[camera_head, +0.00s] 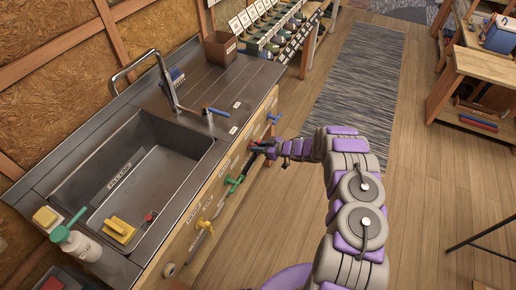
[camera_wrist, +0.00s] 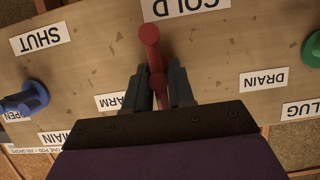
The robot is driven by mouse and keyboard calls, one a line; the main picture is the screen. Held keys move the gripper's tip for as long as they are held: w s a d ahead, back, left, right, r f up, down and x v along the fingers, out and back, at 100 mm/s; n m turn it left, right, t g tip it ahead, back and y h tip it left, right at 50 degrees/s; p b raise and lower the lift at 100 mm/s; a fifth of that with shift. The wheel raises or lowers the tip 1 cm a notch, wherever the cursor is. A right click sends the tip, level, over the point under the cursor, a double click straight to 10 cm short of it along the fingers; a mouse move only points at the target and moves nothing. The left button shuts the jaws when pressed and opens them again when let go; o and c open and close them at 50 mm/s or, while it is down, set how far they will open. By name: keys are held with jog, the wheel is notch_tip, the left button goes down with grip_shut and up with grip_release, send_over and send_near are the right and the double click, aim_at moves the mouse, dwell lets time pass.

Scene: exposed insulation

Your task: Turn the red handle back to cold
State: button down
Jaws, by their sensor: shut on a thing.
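The red handle (camera_wrist: 150,36) is on the wooden panel (camera_wrist: 90,60) in the wrist view. Its round end points up the picture, close to the label COLD (camera_wrist: 185,6). The label WARM (camera_wrist: 112,101) is to the left, partly hidden by my gripper. My gripper (camera_wrist: 157,84) is shut on the handle, with one dark finger on either side of its bar. In the head view my gripper (camera_head: 270,151) reaches from the right to the red handle (camera_head: 258,148) on the sink's front panel. The handle's inner part is hidden by the fingers.
A blue handle (camera_wrist: 26,99) by SHUT and OPEN labels is left in the wrist view; a green one (camera_wrist: 312,50) is right, near DRAIN (camera_wrist: 264,79).

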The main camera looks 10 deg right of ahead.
dwell(0.4)
jog(key=c, duration=1.1)
grip_release()
jog(key=shift+w, duration=0.1)
jog(key=p+v, duration=0.3)
jog(key=v, duration=1.4)
jog(key=shift+d+f, duration=0.1)
jog(key=shift+d, duration=0.2)
